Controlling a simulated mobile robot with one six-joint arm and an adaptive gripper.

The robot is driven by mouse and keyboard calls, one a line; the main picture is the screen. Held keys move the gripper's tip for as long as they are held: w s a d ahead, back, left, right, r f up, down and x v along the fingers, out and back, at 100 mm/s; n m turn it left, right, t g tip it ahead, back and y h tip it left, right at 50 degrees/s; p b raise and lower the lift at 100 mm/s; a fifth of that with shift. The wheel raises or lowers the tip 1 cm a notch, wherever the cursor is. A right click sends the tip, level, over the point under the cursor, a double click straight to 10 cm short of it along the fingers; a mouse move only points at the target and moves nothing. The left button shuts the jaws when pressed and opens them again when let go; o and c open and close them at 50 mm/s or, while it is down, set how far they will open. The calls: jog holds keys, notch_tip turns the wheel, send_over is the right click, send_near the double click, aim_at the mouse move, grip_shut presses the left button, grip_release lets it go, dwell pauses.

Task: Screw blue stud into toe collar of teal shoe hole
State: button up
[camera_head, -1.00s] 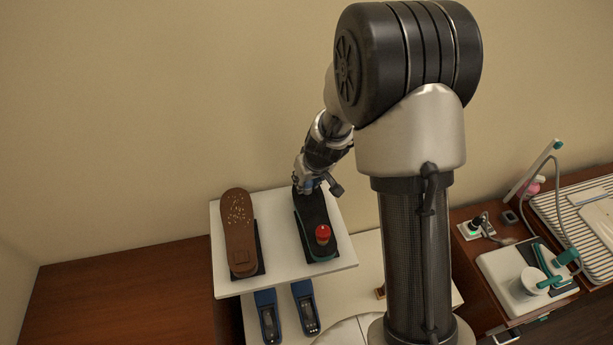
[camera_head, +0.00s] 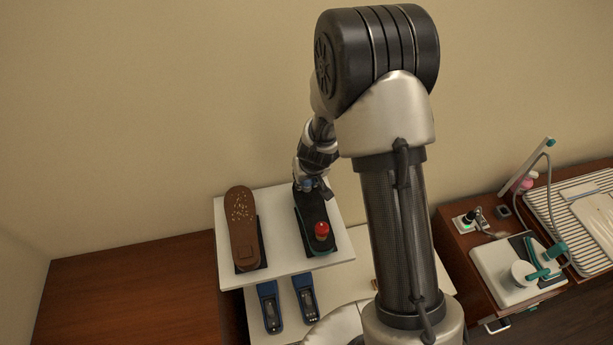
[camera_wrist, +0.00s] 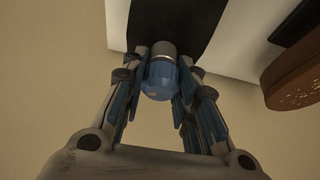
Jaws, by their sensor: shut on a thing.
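The teal shoe (camera_head: 313,222) lies sole up on a black pad on the white shelf, with a teal edge showing. A red stud (camera_head: 321,230) stands on its near end. My gripper (camera_head: 308,186) is at the shoe's far end, low over the sole. In the wrist view my gripper (camera_wrist: 161,80) is shut on the blue stud (camera_wrist: 160,82), a rounded blue cap with a light ring and a grey part beyond it. The black sole (camera_wrist: 182,22) is just past the stud. The collar hole is hidden, so I cannot tell whether the stud is in it.
A brown shoe (camera_head: 242,228) lies sole up to the left, also in the wrist view (camera_wrist: 298,80). Two blue devices (camera_head: 270,306) are on the lower white surface. A wall rises close behind. A side table (camera_head: 512,270) with a white tray stands at right.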

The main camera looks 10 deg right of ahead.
jog(key=m+p, duration=0.1)
jog(key=p, duration=0.2)
jog(key=shift+r, duration=0.2)
jog(key=shift+f+h+p, duration=0.15)
jog(key=shift+h+p, duration=0.15)
jog(key=shift+m+h, duration=0.3)
jog(key=shift+m, duration=0.8)
jog(key=o, duration=0.8)
jog(key=shift+f+b, duration=0.1)
jog(key=shift+b, duration=0.2)
